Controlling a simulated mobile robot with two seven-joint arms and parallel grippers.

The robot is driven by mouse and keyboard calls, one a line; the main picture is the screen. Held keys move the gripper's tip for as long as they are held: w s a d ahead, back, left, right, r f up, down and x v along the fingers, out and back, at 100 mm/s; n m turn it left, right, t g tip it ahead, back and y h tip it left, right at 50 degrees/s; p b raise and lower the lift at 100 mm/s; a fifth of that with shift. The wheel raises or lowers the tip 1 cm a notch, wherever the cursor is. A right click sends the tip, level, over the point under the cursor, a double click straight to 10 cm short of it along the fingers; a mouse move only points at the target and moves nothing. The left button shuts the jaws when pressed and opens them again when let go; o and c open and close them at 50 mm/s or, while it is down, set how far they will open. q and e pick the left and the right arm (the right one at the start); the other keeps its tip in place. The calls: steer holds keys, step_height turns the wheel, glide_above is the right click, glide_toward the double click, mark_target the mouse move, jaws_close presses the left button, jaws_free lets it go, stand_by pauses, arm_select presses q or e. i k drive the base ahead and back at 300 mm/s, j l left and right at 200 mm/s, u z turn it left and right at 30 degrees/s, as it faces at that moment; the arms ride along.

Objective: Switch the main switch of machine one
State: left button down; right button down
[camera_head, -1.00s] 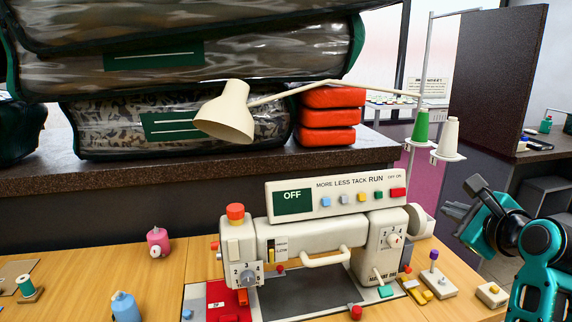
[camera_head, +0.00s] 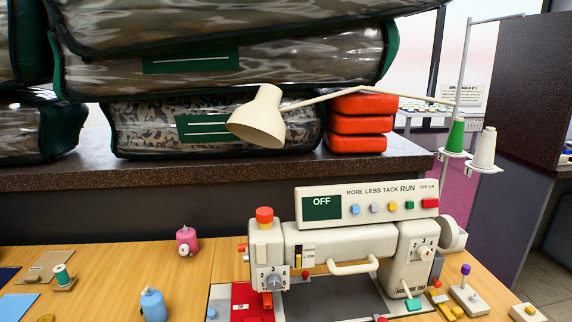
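The sewing machine (camera_head: 345,250) stands on the wooden table, cream coloured, with a control panel (camera_head: 385,205) on top. The panel's green display (camera_head: 322,207) reads OFF. Its coloured buttons run to the right of the display, under the words MORE, LESS, TACK and RUN. The red switch (camera_head: 430,204) sits at the panel's right end under the label OFF ON. A round red knob (camera_head: 264,215) tops the machine's left end, and a numbered dial (camera_head: 273,280) is on its left front. Neither of my grippers is in view.
A cream lamp (camera_head: 258,118) and its arm reach across above the panel. A thread stand with a green cone (camera_head: 455,138) and a white cone (camera_head: 484,148) rises at right. Bagged comforters (camera_head: 215,75) fill the ledge behind. The table (camera_head: 110,265) has bare room at left.

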mark_target(427, 203)
steer(key=i+l, duration=0.1)
steer(key=l, duration=1.3)
steer(key=i+l+u, duration=0.15)
steer(key=l, duration=1.25)
